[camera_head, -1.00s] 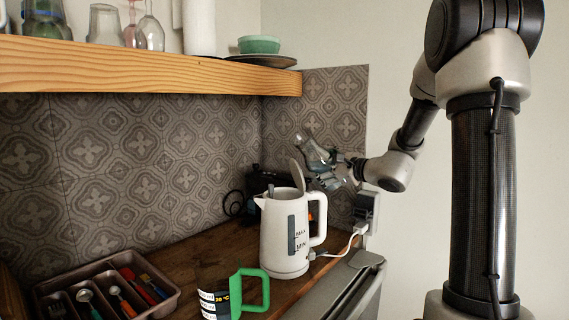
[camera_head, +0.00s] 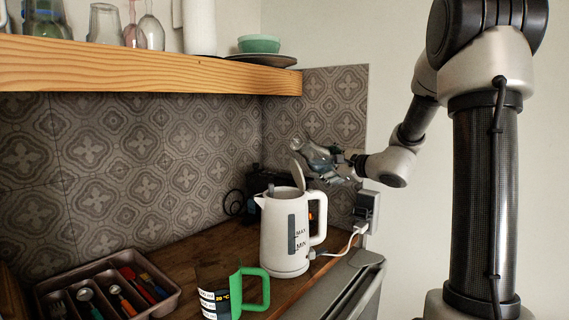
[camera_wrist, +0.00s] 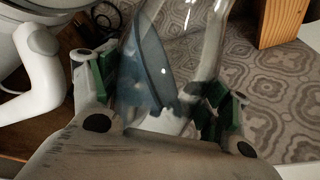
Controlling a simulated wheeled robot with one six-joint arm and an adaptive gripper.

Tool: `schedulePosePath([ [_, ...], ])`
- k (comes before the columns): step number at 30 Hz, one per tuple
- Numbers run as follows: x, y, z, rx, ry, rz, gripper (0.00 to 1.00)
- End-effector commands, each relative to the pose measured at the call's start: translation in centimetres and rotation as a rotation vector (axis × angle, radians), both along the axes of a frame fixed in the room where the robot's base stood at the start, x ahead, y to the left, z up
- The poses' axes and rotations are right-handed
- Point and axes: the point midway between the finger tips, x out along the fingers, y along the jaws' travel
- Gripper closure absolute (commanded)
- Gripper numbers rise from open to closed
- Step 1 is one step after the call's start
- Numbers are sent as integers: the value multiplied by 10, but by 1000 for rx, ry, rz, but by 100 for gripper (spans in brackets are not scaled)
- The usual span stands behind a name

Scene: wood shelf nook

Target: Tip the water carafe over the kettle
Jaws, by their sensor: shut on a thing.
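The white kettle (camera_head: 279,240) stands upright on the wooden counter with its lid (camera_head: 297,174) raised. Its handle is on the right, and it also shows at the left of the wrist view (camera_wrist: 38,72). My gripper (camera_head: 333,172) is shut on the clear glass carafe (camera_head: 312,154) above and just right of the kettle's top. The carafe is tilted nearly level, its mouth end up and left over the lid. In the wrist view, my gripper's green-padded fingers (camera_wrist: 155,98) sit on both sides of the carafe (camera_wrist: 150,60), which holds bluish water. I cannot tell whether water is flowing out.
A measuring cup with a green handle (camera_head: 252,291) stands in front of the kettle. A cutlery tray (camera_head: 165,299) is at the lower left. A wooden shelf (camera_head: 150,72) with glassware and bowls overhangs the back. A dark object (camera_head: 265,182) and a wall socket (camera_head: 366,208) are behind the kettle.

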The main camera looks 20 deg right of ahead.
Motion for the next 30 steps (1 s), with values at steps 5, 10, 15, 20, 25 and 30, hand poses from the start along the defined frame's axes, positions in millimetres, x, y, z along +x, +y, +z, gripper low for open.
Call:
schedulePosePath([
  [5, 0, -1, 4, -18, -8, 0, 69],
  [10, 1, -2, 6, -36, -14, 0, 69],
  [15, 1, -3, 9, -54, -19, 0, 69],
  [20, 1, -3, 11, -72, -24, 0, 69],
  [25, 1, -4, 13, -88, -29, 0, 69],
  [30, 2, -4, 16, -107, -34, 0, 69],
])
